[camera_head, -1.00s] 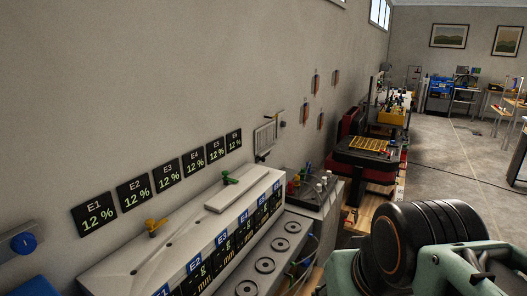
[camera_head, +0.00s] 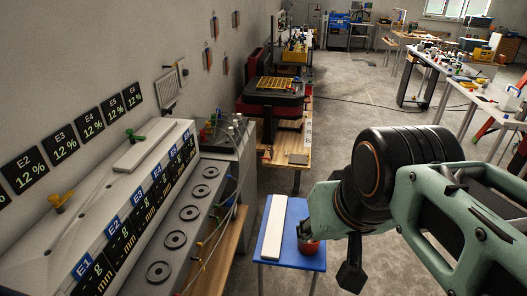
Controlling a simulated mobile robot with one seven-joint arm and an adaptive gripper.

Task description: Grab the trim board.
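A long white board (camera_head: 272,228), which looks like the trim board, lies flat on a small blue table (camera_head: 290,262) at lower centre. My arm reaches in from the right. A black part at its end, apparently my gripper (camera_head: 352,268), hangs to the right of the blue table, apart from the white board. Its fingers cannot be made out clearly, so open or shut does not show.
A long grey machine (camera_head: 110,200) with round ports and E-labelled displays runs along the left wall. A red object (camera_head: 309,246) shows on the blue table beside my arm. A wooden bench (camera_head: 290,140) stands beyond. Grey floor (camera_head: 375,115) is open behind.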

